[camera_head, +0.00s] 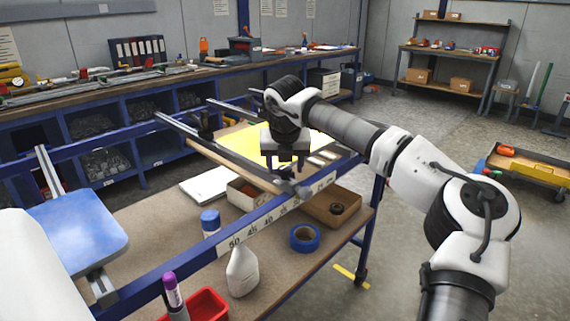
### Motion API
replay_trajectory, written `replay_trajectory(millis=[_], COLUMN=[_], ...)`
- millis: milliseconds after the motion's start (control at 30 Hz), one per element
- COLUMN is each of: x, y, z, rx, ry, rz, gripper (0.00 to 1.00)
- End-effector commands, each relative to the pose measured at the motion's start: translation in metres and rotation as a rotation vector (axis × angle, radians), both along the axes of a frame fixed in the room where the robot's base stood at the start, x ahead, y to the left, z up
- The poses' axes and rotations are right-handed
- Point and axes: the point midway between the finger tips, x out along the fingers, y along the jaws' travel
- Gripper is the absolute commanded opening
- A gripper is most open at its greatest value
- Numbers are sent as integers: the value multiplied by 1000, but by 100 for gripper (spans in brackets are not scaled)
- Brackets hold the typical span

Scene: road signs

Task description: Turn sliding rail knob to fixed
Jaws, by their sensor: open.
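A dark sliding rail (228,153) runs slantwise above the workbench to the blue front beam with its white number scale (275,214). A small grey knob-like part (286,174) sits near the rail's front end, just below my gripper (285,164). My gripper points down with its two fingers apart, and they are over or beside this part. I cannot tell whether they touch it. The knob's markings and its setting are too small to read. A second dark knob-like part (206,127) stands farther back by the rails.
On the bench stand a white bottle (242,271), a blue tape roll (304,237), a blue-capped jar (210,222), a red bin (207,304) and a cardboard tray (331,207). A yellow sheet (245,141) lies behind the rail. Floor on the right is mostly free.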

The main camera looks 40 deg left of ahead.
Motion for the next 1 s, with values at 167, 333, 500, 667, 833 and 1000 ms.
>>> replay_trajectory(millis=[167,333,500,667,833,1000], x=[-1,-7,-18,-29,-37,-40], y=[-1,-6,-16,-25,-31,-34], z=[3,24,60,93,117,127], rx=[1,2,2,0,0,1], ry=[-1,-4,-5,-3,-1,-1], rz=[0,0,-2,-1,-1,0], gripper=[55,55,55,55,55,55])
